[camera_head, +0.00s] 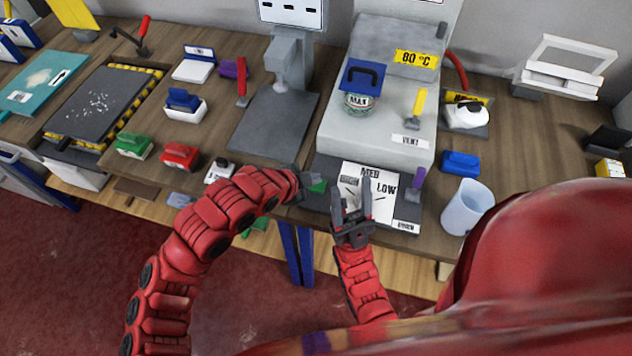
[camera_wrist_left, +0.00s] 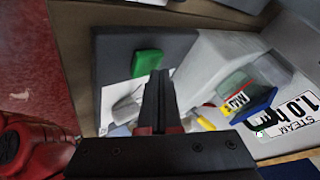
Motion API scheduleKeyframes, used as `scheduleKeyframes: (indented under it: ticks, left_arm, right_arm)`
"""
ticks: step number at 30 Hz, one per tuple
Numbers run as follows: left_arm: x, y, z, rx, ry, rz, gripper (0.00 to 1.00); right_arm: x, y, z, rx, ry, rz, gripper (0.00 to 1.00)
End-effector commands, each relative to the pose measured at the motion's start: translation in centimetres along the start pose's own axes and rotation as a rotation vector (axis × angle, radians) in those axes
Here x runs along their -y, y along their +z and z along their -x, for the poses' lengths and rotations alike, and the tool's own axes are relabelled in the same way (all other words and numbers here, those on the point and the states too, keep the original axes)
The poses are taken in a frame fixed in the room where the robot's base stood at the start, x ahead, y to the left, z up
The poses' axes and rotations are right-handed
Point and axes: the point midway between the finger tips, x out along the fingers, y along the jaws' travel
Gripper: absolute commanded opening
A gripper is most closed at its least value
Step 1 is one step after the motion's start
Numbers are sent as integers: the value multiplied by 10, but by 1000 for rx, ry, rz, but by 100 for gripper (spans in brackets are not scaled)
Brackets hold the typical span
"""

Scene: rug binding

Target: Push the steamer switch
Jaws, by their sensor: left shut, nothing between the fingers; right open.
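The steamer is the grey machine (camera_head: 350,140) at the right centre of the bench. A small green switch (camera_head: 318,187) sits on its dark front ledge, left of the white dial plate (camera_head: 372,180). In the left wrist view the green switch (camera_wrist_left: 147,62) lies just beyond the fingertips. My left gripper (camera_head: 308,184) is shut and empty, close beside the green switch and partly covering it. Its fingers (camera_wrist_left: 158,82) show shut in the wrist view; contact with the switch cannot be told. My right gripper (camera_head: 352,200) is open, in front of the dial plate, hiding part of it.
A blue-handled MAX valve (camera_head: 362,76) and a yellow lever (camera_head: 418,106) stand on the steamer. A purple lever (camera_head: 418,179) is right of the dial plate. A clear cup (camera_head: 466,208) and a blue block (camera_head: 461,163) stand further right. A white item (camera_head: 219,172) lies left.

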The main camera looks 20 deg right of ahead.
Motion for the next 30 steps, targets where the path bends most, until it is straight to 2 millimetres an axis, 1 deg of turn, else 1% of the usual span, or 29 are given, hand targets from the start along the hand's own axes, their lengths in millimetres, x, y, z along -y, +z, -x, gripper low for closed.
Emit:
scheduleKeyframes:
  ticks: [20,26,30]
  left_arm:
    - [-4,4,-6,0,-1,0,0]
    - [-3,4,-5,0,0,0,0]
    - [0,0,0,-1,-1,0,0]
  right_arm:
    - [0,2,9,0,0,0,52]
    - [0,1,8,0,0,0,52]
    - [0,1,5,0,0,0,52]
